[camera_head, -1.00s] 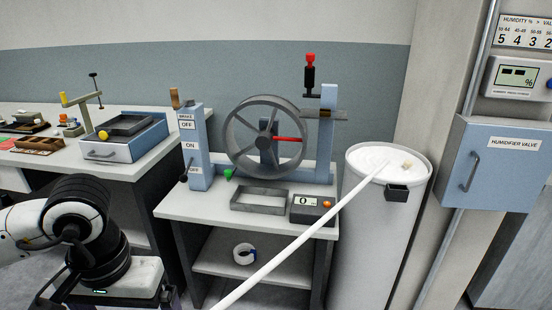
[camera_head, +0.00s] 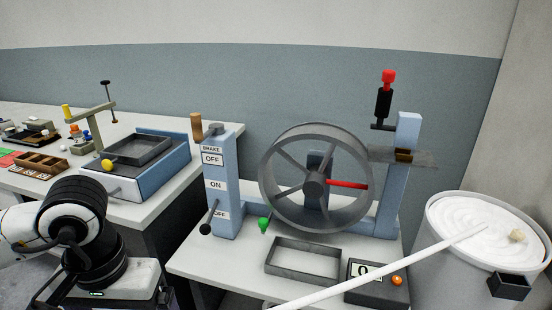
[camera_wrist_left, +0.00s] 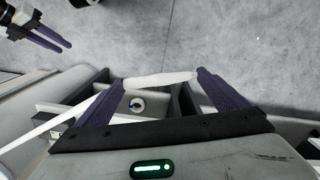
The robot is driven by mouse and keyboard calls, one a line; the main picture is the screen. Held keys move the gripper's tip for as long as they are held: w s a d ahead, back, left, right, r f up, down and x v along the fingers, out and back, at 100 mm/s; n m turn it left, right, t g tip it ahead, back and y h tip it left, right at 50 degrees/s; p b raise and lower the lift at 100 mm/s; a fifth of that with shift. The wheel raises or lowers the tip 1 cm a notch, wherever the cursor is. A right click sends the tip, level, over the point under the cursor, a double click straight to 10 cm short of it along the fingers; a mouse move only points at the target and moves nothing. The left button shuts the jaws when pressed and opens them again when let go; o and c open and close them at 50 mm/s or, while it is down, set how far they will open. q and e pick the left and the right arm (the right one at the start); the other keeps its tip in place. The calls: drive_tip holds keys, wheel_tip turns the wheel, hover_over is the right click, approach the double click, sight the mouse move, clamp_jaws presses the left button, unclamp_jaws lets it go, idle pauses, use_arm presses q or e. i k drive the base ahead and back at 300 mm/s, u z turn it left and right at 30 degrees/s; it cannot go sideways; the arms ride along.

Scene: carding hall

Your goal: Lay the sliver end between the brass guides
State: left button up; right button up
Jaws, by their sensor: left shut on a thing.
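The white sliver (camera_head: 390,268) runs from the coil in the can (camera_head: 440,275) down left across the front of the table, leaving the head view at the bottom. In the left wrist view the sliver (camera_wrist_left: 158,80) spans my left gripper (camera_wrist_left: 161,77), whose purple fingers are shut on it. In the head view those fingers are out of frame. The brass guides (camera_head: 403,155) show as a small brass piece on the grey plate of the blue post, right of the wheel, apart from the sliver. My right gripper (camera_wrist_left: 52,36) shows in the wrist view's top left corner, its jaw gap unclear.
The spoked wheel (camera_head: 316,180) with a red handle stands on the table behind a grey tray (camera_head: 303,262) and a counter box (camera_head: 377,284). The brake post (camera_head: 222,190) stands left.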

sight(218, 154)
drive_tip(key=z, duration=0.7)
drive_tip(key=i, duration=0.7)
drive_tip(key=z, duration=0.75)
